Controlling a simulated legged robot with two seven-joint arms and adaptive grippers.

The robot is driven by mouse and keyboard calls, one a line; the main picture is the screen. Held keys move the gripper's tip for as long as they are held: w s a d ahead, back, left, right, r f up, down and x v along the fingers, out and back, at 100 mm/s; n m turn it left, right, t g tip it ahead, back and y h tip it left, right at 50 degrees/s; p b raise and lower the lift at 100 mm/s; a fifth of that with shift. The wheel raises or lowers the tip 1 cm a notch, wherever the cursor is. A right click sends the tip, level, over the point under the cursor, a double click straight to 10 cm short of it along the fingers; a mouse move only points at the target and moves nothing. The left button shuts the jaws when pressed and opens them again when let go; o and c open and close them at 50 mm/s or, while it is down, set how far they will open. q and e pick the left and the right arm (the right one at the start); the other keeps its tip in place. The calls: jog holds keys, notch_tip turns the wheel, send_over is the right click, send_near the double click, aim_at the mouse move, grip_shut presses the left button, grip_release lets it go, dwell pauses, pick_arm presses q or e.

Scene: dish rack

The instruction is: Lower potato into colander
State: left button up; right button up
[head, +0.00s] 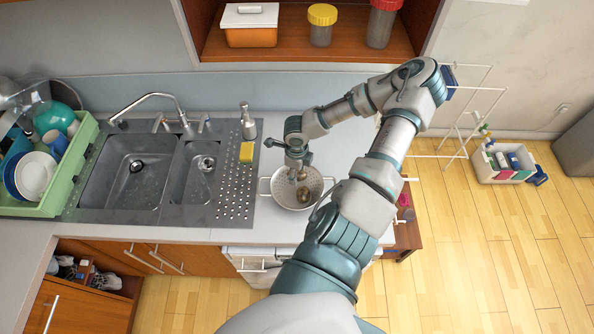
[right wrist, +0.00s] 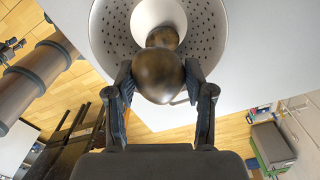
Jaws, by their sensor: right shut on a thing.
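The white perforated colander (head: 275,197) stands on the counter right of the sink. My right gripper (head: 298,164) points down over it. In the right wrist view the gripper (right wrist: 160,80) is shut on a dark brown, rounded potato (right wrist: 160,82), one finger on each side. The colander (right wrist: 108,35) lies beyond it, with a second brown lump (right wrist: 162,38) showing behind the held potato. In the head view a brown lump (head: 303,195) shows inside the colander, below the gripper. Whether the held potato touches anything is unclear. My left gripper is not in view.
The double sink (head: 125,178) with a tap is to the left. A yellow sponge (head: 246,152) and a soap bottle (head: 247,122) stand between sink and colander. A green dish rack (head: 75,160) is at far left. A shelf with containers (head: 321,25) is above the counter.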

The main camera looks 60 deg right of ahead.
jog(key=shift+f, duration=3.6)
jog(key=shift+f+b, duration=0.55)
jog(key=shift+f, duration=0.8)
jog(key=o, duration=1.3)
jog(key=shift+c, duration=0.2)
notch_tip(320, 180, up, 12)
jog(key=shift+f, duration=0.1)
